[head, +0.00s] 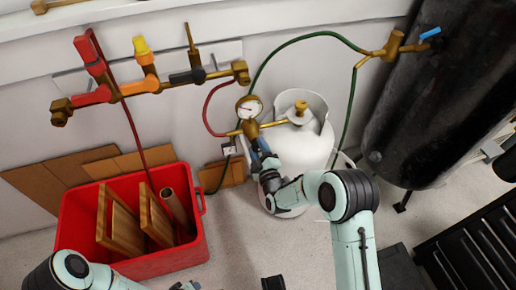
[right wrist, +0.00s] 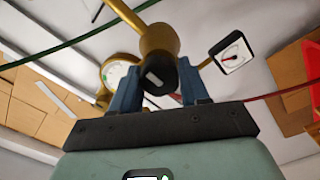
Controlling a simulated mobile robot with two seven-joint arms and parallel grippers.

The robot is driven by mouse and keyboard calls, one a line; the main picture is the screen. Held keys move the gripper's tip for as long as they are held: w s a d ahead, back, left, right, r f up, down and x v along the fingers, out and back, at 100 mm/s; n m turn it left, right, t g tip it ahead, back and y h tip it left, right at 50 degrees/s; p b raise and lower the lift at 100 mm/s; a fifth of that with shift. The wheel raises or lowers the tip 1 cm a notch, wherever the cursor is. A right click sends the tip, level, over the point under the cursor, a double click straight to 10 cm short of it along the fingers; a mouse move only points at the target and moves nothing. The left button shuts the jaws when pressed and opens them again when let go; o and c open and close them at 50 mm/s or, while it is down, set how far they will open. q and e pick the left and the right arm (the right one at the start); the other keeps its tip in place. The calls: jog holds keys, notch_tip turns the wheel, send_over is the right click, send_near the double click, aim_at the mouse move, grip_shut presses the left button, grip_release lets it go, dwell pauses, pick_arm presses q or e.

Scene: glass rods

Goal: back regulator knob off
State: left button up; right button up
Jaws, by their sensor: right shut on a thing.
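The brass regulator (head: 250,129) with its round white gauge (head: 249,107) sits beside the white gas cylinder (head: 304,150). My right gripper (head: 262,149) reaches up to the regulator from below. In the right wrist view its two blue fingers (right wrist: 158,88) stand on either side of the regulator's knob (right wrist: 158,76), which has a dark end face, and are shut on it. The gold regulator body runs up behind the knob. The gauge shows partly behind the left finger in that view (right wrist: 118,72). My left arm is at the bottom left of the head view; its gripper is mostly cut off by the frame edge.
A red crate (head: 72,222) with wooden boards stands on the floor at left. Pipes with red, yellow and black valves (head: 147,83) run along the wall. Red and green hoses pass near the regulator. A large dark tank (head: 428,100) stands at right.

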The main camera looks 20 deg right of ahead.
dwell(0.5)
jog(key=o, duration=1)
jog(key=shift+s, duration=0.1)
pick_arm(q)
jog(key=s, duration=0.1)
jog(key=s+d+r+p, duration=0.1)
jog(key=s+r+p, duration=0.1)
jog(key=shift+d+g+h, duration=0.3)
jog(key=shift+g, duration=0.1)
pick_arm(e)
jog(key=s, duration=1.3)
jog(key=shift+s+d, duration=0.15)
jog(key=shift+d, duration=0.1)
